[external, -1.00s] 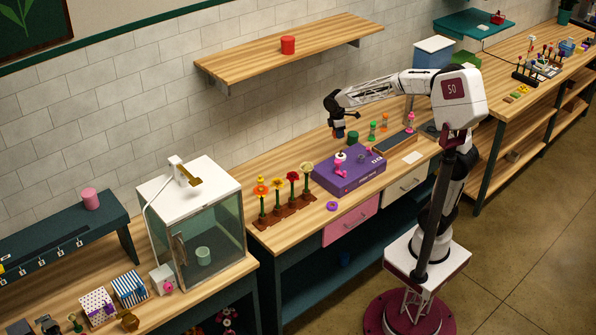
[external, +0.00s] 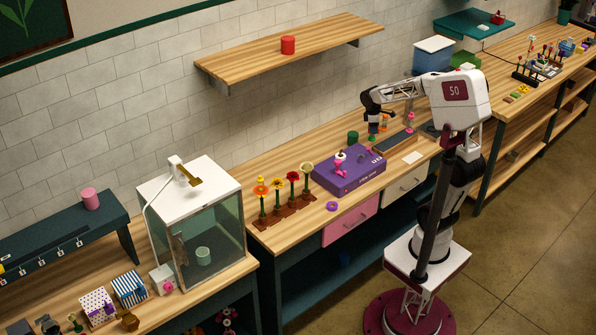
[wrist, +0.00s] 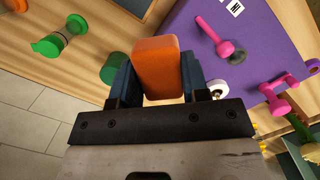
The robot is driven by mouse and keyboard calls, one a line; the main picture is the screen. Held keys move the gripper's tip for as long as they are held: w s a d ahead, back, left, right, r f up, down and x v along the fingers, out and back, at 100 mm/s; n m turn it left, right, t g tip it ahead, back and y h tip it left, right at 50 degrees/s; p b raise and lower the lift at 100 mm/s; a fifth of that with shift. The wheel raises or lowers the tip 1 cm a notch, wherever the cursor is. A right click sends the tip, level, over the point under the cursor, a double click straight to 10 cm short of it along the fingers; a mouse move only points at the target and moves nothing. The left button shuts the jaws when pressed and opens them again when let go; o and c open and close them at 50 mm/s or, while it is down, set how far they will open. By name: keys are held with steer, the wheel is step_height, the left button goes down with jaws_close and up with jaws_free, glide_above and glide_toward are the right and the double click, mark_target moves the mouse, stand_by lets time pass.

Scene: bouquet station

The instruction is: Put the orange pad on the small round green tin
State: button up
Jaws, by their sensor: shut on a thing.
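My gripper (wrist: 158,76) is shut on the orange pad (wrist: 160,66), a rounded block that sticks out between the two dark fingers in the wrist view. In the wrist view the round green tin (wrist: 113,66) is just left of the pad, partly hidden by the left finger. In the external view the dark green tin (external: 352,137) stands on the bench behind the purple box. My gripper (external: 373,126) is to the right of the tin there, above the bench. The pad is too small to make out clearly in that view.
The purple box (external: 349,175) with pink dumbbell-shaped pieces (wrist: 277,94) on it is close by. A green spool-shaped piece (wrist: 55,45) lies left of the tin in the wrist view. A row of flowers (external: 278,190) stands left of the box. A shelf (external: 330,43) hangs above.

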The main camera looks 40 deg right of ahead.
step_height(320, 180, down, 5)
steer(key=shift+w, duration=0.25)
stand_by(0.3)
glide_above(354, 134)
steer(key=shift+w+f, duration=0.25)
steer(key=shift+f, duration=0.45)
steer(key=shift+f, duration=0.1)
stand_by(0.4)
steer(key=shift+f, duration=1.65)
steer(key=shift+f, duration=0.15)
steer(key=o, duration=0.9)
